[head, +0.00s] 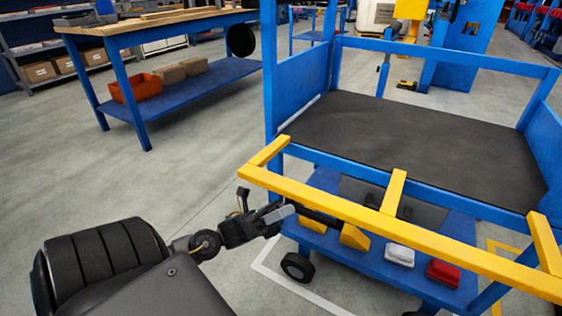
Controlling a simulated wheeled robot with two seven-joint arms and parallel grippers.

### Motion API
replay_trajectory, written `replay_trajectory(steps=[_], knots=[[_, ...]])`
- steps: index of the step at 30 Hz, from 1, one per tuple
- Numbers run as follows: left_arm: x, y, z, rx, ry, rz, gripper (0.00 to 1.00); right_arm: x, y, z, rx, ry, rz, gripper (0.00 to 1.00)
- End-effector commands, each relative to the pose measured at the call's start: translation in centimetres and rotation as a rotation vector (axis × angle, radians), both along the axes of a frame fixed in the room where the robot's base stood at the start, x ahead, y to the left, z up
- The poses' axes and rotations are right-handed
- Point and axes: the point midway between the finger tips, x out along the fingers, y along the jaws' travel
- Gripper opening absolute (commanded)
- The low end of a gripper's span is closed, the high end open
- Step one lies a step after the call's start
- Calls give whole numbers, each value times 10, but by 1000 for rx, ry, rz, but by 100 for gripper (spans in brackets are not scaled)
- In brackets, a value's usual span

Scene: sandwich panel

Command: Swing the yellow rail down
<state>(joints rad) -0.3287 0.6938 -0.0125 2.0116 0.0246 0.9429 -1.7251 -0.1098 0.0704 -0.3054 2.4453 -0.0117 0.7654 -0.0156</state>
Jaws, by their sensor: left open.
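The yellow rail (350,211) is a frame hinged on the near side of a blue cart. It sticks out from the cart towards me, with a long front bar, two end arms and a middle bar. My left gripper (276,214) is open, just below the left part of the front bar in the picture. Its grey fingertip shows close to the rail; I cannot tell whether it touches. Nothing shows between its fingers. My right gripper is out of view.
The blue cart has a dark upper deck (400,133) and a lower shelf with yellow wedges, a white box (399,255) and a red box (443,273). A blue workbench (160,25) stands at the back left. Open grey floor lies left of the cart.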

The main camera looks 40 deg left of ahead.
Motion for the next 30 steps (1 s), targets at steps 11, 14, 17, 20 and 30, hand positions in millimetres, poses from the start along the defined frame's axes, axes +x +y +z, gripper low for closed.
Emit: replay_trajectory(steps=[11,14,17,20,30], knots=[[-17,20,-23,-2,0,-7,36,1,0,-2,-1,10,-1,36],[-17,19,-23,-3,-1,-10,36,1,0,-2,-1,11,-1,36],[-17,19,-23,-3,-2,-12,36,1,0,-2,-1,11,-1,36],[-16,21,-25,-1,1,-6,36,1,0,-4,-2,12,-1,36],[-20,37,-43,0,4,-3,36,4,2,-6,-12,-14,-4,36]])
